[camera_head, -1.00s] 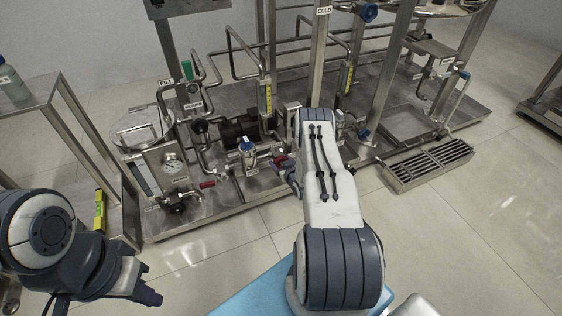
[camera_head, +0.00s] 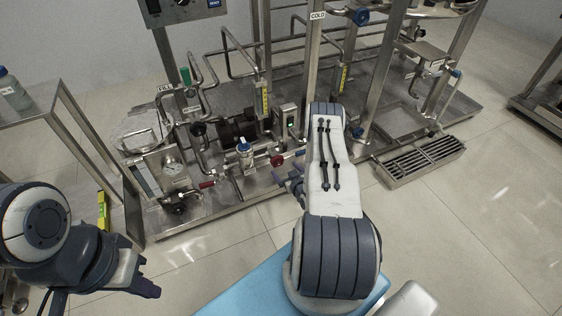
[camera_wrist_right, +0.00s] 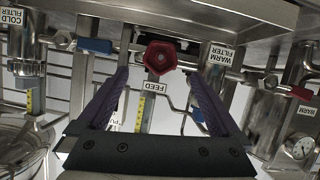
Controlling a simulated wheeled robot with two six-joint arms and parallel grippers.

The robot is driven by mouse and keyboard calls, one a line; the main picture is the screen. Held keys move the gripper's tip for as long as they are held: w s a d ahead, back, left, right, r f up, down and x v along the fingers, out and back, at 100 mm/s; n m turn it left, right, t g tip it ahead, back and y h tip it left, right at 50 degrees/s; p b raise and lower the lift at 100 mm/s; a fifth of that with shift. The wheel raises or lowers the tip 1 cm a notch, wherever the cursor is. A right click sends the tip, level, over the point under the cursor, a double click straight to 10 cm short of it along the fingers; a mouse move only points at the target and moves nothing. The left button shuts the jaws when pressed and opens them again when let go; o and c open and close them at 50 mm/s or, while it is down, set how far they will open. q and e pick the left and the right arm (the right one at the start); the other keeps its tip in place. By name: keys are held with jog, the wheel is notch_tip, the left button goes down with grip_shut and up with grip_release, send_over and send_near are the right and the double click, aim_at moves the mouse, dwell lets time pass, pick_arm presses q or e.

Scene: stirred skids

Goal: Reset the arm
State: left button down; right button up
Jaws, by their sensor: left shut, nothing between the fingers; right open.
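My right arm (camera_head: 335,190) reaches forward over the pipe skid from the bottom middle of the head view. My right gripper shows in the right wrist view (camera_wrist_right: 158,75), its two purple fingers spread apart with nothing between them. A red valve knob (camera_wrist_right: 161,56) above a FEED label lies ahead of the gap between the fingertips; whether they touch it I cannot tell. The knob also shows in the head view (camera_head: 277,160), just beyond the right gripper, which the arm partly hides. My left gripper (camera_head: 150,290) is shut and empty at the lower left, over the floor.
A steel table (camera_head: 45,98) with a bottle (camera_head: 12,92) stands at the left. A drain grate (camera_head: 425,160) lies right of my arm. Open tiled floor (camera_head: 470,240) is at the lower right.

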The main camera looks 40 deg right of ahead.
jog(key=shift+v, duration=0.85)
jog(key=shift+w, duration=0.1)
